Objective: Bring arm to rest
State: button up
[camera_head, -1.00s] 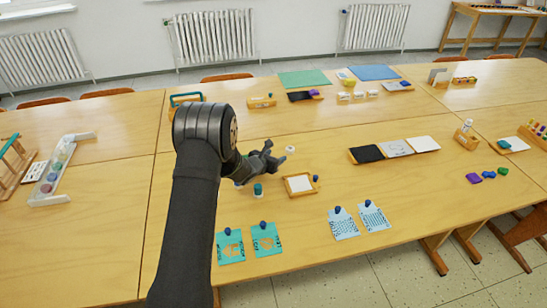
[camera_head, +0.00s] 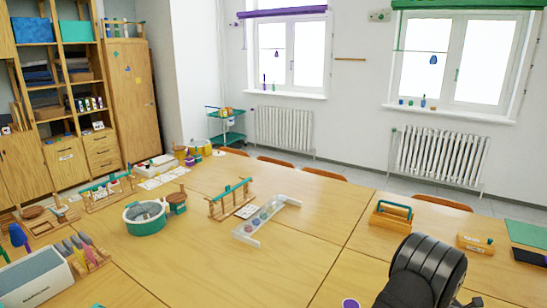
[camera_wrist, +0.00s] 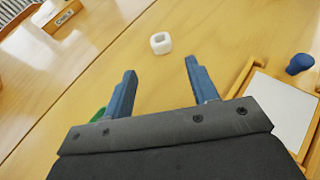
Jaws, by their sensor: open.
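My gripper (camera_wrist: 160,68) shows in the wrist view with its two blue fingers spread apart and nothing between them. It hangs over the wooden table (camera_wrist: 120,75). A small white block with a hollow in its top (camera_wrist: 160,43) stands on the table beyond the fingertips, apart from them. In the head view only part of my arm shows at the lower right edge; my gripper is cut off there.
In the wrist view, a wood-framed white panel (camera_wrist: 280,115) and a dark blue knob (camera_wrist: 299,63) lie to the right. In the head view, a teal-handled wooden carrier (camera_head: 390,216), a clear tray of paints (camera_head: 266,222) and a teal tub (camera_head: 145,218) stand on the tables.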

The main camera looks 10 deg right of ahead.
jog(key=x, duration=1)
jog(key=shift+d+f, duration=0.15)
jog(key=shift+f, duration=0.15)
jog(key=shift+r, duration=1)
jog(key=shift+f, duration=0.1)
